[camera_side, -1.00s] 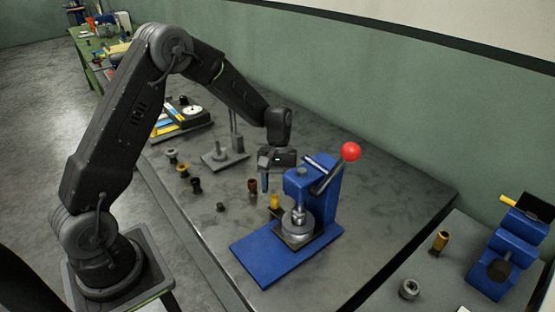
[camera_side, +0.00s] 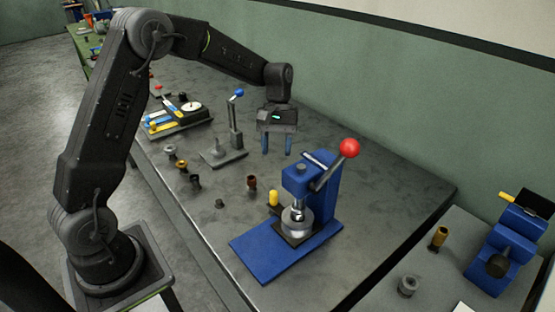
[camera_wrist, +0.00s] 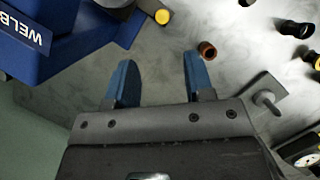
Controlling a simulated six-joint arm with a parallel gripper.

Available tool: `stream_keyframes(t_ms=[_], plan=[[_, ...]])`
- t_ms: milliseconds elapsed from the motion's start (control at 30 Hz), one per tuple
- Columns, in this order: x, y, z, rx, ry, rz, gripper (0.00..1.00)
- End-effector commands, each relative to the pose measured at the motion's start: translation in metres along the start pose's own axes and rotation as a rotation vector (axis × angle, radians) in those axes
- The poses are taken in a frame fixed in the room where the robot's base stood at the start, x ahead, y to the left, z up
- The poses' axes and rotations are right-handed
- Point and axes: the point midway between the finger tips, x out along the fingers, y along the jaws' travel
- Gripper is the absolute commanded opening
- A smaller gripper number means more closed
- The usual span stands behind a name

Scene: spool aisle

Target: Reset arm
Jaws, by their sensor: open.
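My gripper (camera_side: 276,148) hangs above the grey table (camera_side: 385,180), behind and left of the blue press (camera_side: 322,210) with the red ball handle. Its two blue fingers are apart with nothing between them, as the wrist view also shows (camera_wrist: 155,85). The press stands on a blue base plate, and a yellow piece (camera_side: 273,198) is beside its round metal seat. In the wrist view the press (camera_wrist: 60,40) is at the upper left.
A small stand with a blue knob (camera_side: 236,125) is left of my gripper. Several small spools (camera_side: 182,166) and a brown one (camera_side: 252,183) stand on the table. A second blue device (camera_side: 505,250) is at right. The table's back right is clear.

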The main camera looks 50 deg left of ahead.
Motion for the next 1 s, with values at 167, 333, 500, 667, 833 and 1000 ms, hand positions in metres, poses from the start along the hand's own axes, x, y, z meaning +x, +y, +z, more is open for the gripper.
stream_keyframes(t_ms=[167,333,500,667,833,1000], plan=[[-0.030,-0.005,0.043,0.112,0.115,0.016,0.48],[-0.055,-0.020,0.100,0.268,0.270,0.029,0.48],[-0.065,-0.042,0.153,0.423,0.425,0.038,0.48],[-0.062,-0.066,0.197,0.567,0.574,0.043,0.48],[-0.050,-0.090,0.229,0.698,0.712,0.042,0.48],[-0.039,-0.103,0.244,0.775,0.796,0.039,0.48]])
